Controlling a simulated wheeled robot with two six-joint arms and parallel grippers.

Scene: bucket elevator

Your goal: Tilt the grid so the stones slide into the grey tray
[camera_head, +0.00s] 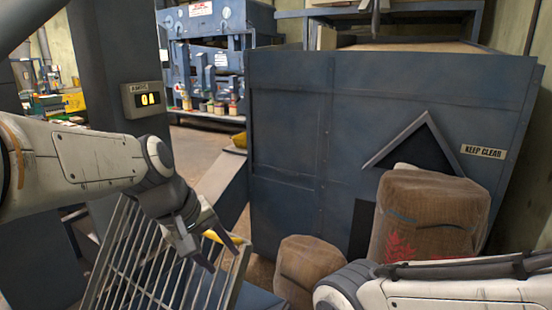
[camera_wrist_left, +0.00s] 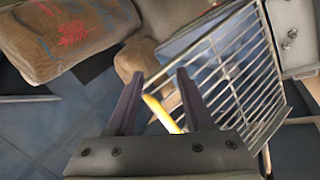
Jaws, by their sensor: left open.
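The grid (camera_head: 238,276), a rack of pale metal bars in a frame, stands tilted at the lower left of the head view. It also shows at the right of the left wrist view (camera_wrist_left: 243,68). A yellow handle (camera_head: 213,237) is at its upper right edge. My left gripper (camera_head: 221,259) is open at this handle. In the left wrist view, the handle (camera_wrist_left: 160,113) shows between the spread fingers, and no grip on it shows. I see no stones on the visible bars. I cannot make out the grey tray. My right gripper is out of view.
A large blue steel housing (camera_head: 290,130) with a "KEEP CLEAR" sign stands behind. Brown sacks (camera_head: 432,215) (camera_head: 308,268) stand in front of it, close to my right arm. A sloping grey chute (camera_head: 222,185) lies behind the gripper.

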